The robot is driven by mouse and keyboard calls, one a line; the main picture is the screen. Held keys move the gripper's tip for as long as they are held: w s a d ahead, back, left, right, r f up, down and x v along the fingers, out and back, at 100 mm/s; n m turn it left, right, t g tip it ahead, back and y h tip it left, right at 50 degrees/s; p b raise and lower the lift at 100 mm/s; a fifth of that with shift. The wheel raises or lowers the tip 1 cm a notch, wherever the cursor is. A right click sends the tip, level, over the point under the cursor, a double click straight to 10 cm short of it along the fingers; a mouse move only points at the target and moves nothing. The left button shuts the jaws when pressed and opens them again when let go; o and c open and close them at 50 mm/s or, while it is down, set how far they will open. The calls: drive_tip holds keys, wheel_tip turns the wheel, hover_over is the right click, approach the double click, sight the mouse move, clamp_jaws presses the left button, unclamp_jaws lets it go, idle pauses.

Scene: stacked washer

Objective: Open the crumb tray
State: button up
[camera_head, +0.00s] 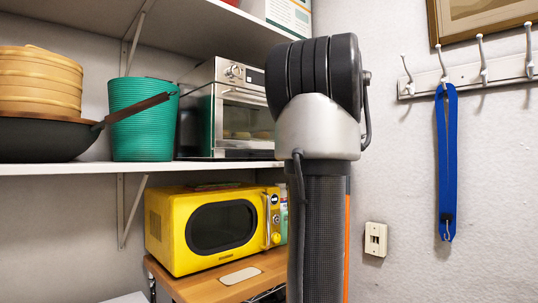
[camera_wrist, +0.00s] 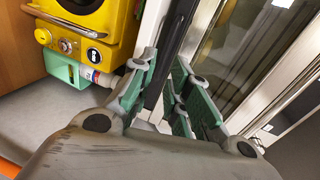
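The silver toaster oven (camera_head: 229,112) stands on the upper shelf in the head view, with a knob and display at the top and a glass door below. A thin dark edge (camera_head: 205,158) shows under it; I cannot tell whether this is the crumb tray. In the wrist view, a silver-framed glass front (camera_wrist: 206,27), apparently the oven's, fills the right side. My gripper (camera_wrist: 166,64) has green-padded fingers spread apart beside this front. A dark strip (camera_wrist: 179,28) runs behind the gap between them; contact cannot be told. My arm hides the gripper in the head view.
A yellow microwave (camera_head: 213,228) stands on a wooden surface (camera_head: 207,286) below the shelf (camera_head: 60,168). A green basket (camera_head: 143,120) and a dark pan (camera_head: 45,138) are left of the oven. A blue strap (camera_head: 446,165) hangs at right.

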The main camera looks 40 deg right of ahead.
drive_tip(key=x, duration=0.5)
drive_tip(key=r+x, duration=0.1)
drive_tip(key=x, duration=0.2)
drive_tip(key=shift+w+a+f, duration=0.1)
drive_tip(key=shift+w+a, duration=0.05)
drive_tip(key=shift+a, duration=0.2)
clamp_jaws()
